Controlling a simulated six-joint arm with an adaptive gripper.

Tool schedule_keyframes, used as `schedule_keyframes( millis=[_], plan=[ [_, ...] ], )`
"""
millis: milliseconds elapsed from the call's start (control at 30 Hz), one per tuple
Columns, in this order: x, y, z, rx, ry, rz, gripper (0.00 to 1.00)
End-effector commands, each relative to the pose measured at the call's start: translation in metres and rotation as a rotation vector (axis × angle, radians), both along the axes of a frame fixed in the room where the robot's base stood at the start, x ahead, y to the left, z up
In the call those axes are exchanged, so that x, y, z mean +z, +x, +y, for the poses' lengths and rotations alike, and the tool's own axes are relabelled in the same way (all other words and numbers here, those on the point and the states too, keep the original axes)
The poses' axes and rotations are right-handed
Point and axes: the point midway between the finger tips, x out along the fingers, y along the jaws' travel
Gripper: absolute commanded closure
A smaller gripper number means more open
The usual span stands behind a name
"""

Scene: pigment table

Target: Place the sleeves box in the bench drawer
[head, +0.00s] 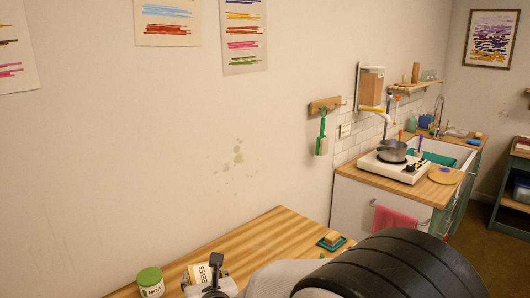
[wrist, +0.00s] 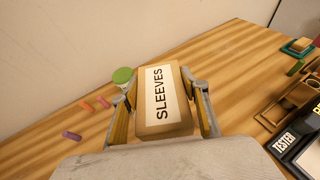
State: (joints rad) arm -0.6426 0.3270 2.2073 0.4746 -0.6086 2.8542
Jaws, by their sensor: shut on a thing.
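The sleeves box (wrist: 158,112) is a brown box with a white label reading SLEEVES. In the wrist view it sits between the two fingers of my gripper (wrist: 161,90), which is shut on its sides. In the head view, part of the box's label (head: 203,272) shows at the bottom edge beside my gripper (head: 212,280). The box is over the wooden bench top (wrist: 226,62); I cannot tell its exact height above it. The bench drawer is not visible in either view.
A green-lidded jar (head: 150,282) stands left of the box. Pink, orange and purple sticks (wrist: 71,135) lie on the bench's left. A wooden holder (wrist: 287,105) and a black TESTER item (wrist: 290,140) are at the right. A green dish (head: 332,241) holds a block. Bench between is clear.

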Motion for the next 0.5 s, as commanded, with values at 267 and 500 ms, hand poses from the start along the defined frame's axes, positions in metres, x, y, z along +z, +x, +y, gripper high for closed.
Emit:
schedule_keyframes(
  millis=[267, 500],
  plan=[
    [0.011, -0.061, 0.002, 0.118, 0.001, -0.002, 0.8],
    [0.023, -0.106, 0.001, 0.205, 0.0, -0.005, 0.8]
  ],
)
